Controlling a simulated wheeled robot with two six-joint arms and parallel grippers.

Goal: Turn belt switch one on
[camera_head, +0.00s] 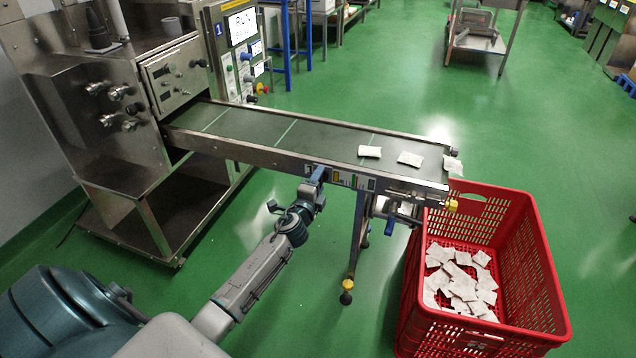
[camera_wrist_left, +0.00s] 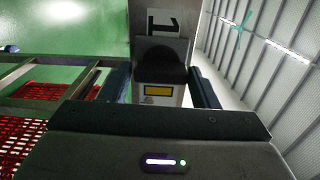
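The belt switch housing shows in the left wrist view, with a dark rounded switch part (camera_wrist_left: 160,62), a label reading 1 (camera_wrist_left: 163,22) and a yellow label (camera_wrist_left: 158,90). My left gripper (camera_head: 318,176) is at the near side of the conveyor belt (camera_head: 285,131), by the small panel on its side rail. In the left wrist view the two blue fingers of my left gripper (camera_wrist_left: 162,88) stand apart, one on each side of the switch housing. I cannot tell whether they touch it, or which way the switch is set. My right gripper is not in view.
A red crate (camera_head: 545,265) with several teabags stands below the belt's right end. Several white packets (camera_head: 410,159) lie on the belt's right part. A steel machine (camera_head: 100,120) stands at the left. A belt leg (camera_head: 355,240) stands right of my left gripper.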

